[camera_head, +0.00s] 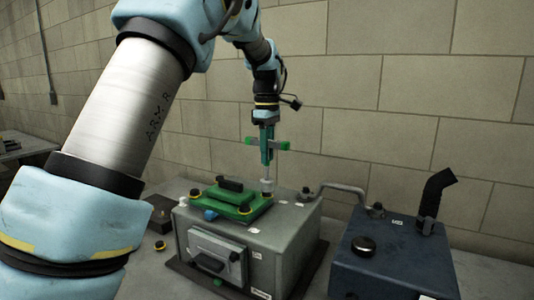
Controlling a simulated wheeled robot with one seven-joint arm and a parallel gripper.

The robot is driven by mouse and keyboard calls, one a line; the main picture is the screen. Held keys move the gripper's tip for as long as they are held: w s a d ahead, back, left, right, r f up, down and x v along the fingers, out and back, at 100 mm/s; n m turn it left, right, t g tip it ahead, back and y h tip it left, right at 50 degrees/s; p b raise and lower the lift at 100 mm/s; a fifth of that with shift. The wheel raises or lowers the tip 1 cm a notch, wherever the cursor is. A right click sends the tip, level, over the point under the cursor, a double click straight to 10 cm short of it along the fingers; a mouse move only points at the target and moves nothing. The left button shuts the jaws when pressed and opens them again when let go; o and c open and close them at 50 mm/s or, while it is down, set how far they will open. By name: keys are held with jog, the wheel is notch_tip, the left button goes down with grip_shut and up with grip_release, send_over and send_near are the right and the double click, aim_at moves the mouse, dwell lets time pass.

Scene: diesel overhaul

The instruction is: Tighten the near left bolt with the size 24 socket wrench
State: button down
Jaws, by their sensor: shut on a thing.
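My gripper (267,138) is shut on the socket wrench (267,160), an upright teal tool with a green crossbar and a pale lower end. The wrench's lower end stands at the right corner of the green cover (228,203) on top of the grey engine block (256,231). Whether it is seated on a bolt there cannot be told. Dark bolt heads show at other cover corners, one at the left (195,193) and one at the front (245,210). The size marking on the wrench cannot be read.
A dark blue box (385,262) with a black cap and a black bent pipe (433,198) stands to the right. A grey curved pipe (340,188) runs between block and box. A dark tray (160,214) lies left of the block. A brick wall stands behind.

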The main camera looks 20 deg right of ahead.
jog(key=n, duration=1.2)
jog(key=shift+n, duration=0.3)
jog(key=shift+f, duration=0.75)
jog(key=m, duration=0.2)
jog(key=shift+r+m, duration=0.1)
jog(key=shift+m, duration=0.2)
jog(key=m, duration=0.5)
jog(key=shift+m, duration=0.3)
jog(key=shift+n, duration=0.4)
jog(key=c, duration=1.3)
grip_release()
grip_shut()
